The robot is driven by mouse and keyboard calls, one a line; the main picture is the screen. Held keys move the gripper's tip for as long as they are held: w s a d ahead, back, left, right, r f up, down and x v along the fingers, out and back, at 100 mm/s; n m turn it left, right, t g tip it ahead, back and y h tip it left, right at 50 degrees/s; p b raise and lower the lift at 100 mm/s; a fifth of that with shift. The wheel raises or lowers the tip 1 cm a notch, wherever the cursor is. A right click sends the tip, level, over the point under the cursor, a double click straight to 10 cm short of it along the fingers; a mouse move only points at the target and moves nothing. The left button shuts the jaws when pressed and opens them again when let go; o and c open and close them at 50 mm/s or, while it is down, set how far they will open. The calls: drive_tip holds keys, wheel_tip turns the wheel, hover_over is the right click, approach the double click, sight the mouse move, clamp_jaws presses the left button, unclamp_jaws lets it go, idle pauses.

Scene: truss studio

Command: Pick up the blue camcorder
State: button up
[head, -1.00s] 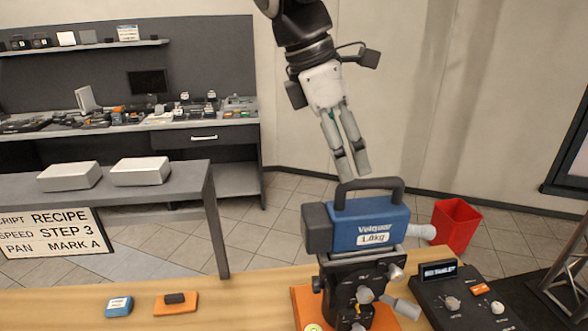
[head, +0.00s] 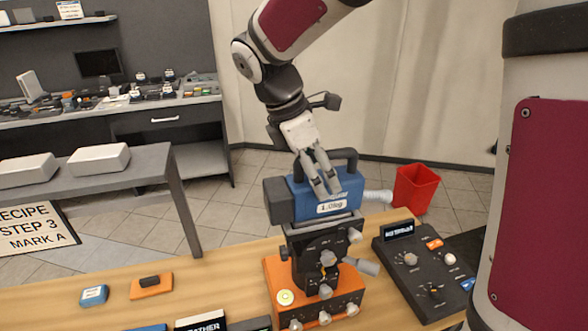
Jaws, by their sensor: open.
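The blue camcorder (head: 352,193) sits on a black support head with grey knobs, above an orange base. It has a dark box at its left end, a white "1.0kg" label and a black carry handle (head: 350,158) on top. My gripper (head: 328,189) hangs in front of the camcorder's upper side in the picture, its two fingers pointing down and overlapping the body and handle. The fingers are a little apart with nothing held between them. I cannot tell whether they touch the camcorder.
The support (head: 318,252) with its orange base (head: 277,281) stands on the wooden table (head: 218,285). A black control panel (head: 420,283) is to the right. A small blue item (head: 94,295) and an orange plate (head: 152,290) lie left. A red bin (head: 414,190) stands behind.

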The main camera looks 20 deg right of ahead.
drive_tip(key=shift+x, duration=1.1)
drive_tip(key=c, duration=1.8)
drive_tip(key=shift+r, duration=0.1)
